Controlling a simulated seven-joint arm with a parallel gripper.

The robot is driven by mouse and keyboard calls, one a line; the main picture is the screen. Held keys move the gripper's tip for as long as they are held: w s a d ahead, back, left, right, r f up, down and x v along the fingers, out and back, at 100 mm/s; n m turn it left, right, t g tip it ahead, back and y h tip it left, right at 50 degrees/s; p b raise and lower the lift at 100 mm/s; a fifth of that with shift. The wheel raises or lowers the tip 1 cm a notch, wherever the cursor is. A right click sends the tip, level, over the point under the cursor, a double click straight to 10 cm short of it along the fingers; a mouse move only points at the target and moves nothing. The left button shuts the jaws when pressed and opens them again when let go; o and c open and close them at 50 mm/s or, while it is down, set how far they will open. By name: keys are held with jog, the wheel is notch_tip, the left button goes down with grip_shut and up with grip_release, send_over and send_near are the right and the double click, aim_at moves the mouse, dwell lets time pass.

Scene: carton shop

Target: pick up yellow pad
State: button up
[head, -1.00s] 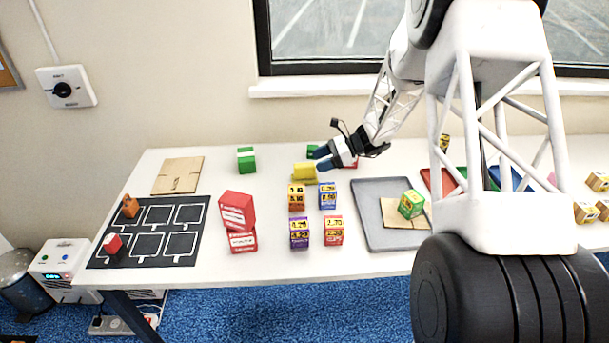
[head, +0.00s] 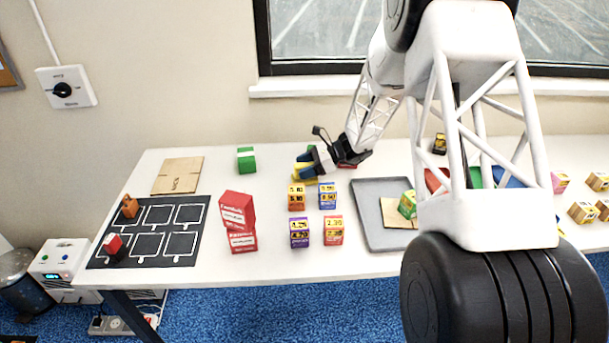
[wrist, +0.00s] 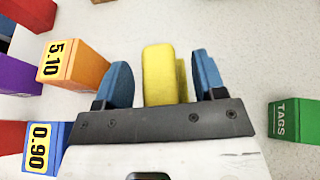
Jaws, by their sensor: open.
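The yellow pad (head: 299,179) is on the table, behind the small boxes, partly hidden by my gripper in the head view. In the wrist view the yellow pad (wrist: 158,75) is between my two blue fingers, with a gap on each side. My gripper (head: 304,165) is open over it in the head view. In the wrist view my gripper (wrist: 163,82) has one finger on each side of the pad.
An orange box (wrist: 75,65) and a blue box (wrist: 42,148) stand left of my gripper in the wrist view. A green TAGS box (wrist: 293,120) is at the right. A grey tray (head: 376,239) and stacked red boxes (head: 237,210) are farther away.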

aim_at(305, 164)
jog(key=c, duration=1)
jog(key=shift+r, duration=0.1)
jog(key=shift+r, duration=4.95)
